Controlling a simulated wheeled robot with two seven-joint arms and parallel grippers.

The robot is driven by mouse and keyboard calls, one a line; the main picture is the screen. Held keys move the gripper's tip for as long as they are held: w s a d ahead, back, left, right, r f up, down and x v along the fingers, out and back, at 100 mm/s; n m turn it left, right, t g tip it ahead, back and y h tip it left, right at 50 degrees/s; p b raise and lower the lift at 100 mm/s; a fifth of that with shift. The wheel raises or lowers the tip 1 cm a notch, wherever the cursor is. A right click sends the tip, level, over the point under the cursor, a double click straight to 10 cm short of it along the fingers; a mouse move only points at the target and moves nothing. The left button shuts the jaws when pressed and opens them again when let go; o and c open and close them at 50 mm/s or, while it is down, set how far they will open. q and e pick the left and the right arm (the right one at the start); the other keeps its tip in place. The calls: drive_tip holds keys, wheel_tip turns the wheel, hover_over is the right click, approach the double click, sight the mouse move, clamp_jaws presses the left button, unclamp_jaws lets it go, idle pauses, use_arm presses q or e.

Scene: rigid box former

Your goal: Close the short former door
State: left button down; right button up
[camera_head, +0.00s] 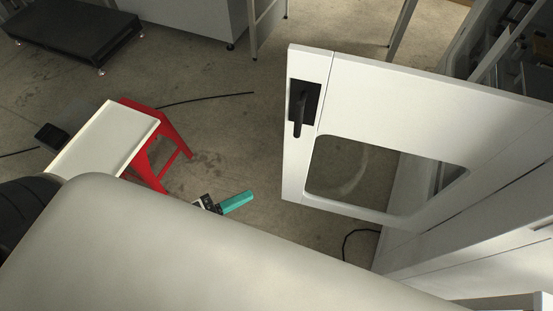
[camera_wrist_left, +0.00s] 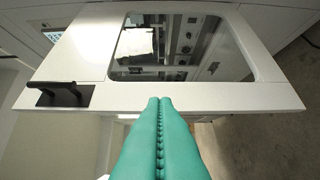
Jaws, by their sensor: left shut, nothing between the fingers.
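The short former door (camera_head: 390,98) is a white panel with a clear window (camera_head: 350,172), standing open from the machine at the right in the head view. Its black handle (camera_head: 300,108) is near the free edge at the left. My left gripper (camera_head: 251,195), with teal fingers, is shut and empty. It is low and left of the door's free edge in the head view. In the left wrist view its fingertips (camera_wrist_left: 160,100) lie just below the door's edge (camera_wrist_left: 205,96), with the handle (camera_wrist_left: 60,94) to their left. I cannot tell whether they touch the door. My right gripper is out of view.
The white former body (camera_head: 480,235) is at the right. A red and white step stool (camera_head: 115,138) stands at the left, and a black platform (camera_head: 75,35) is at the back left. Black cables lie on the floor. Bare floor (camera_head: 235,130) lies between stool and door.

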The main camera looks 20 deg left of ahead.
use_arm(q)
drive_tip(key=p, duration=0.3)
approach(298, 157)
drive_tip(key=d, duration=0.4)
drive_tip(key=w+p, duration=0.1)
drive_tip(key=w, duration=0.2)
drive_tip(key=shift+w, duration=0.3)
drive_tip(key=shift+w+a+f, duration=0.15)
drive_tip(key=shift+w, duration=0.25)
drive_tip(key=shift+w, duration=0.1)
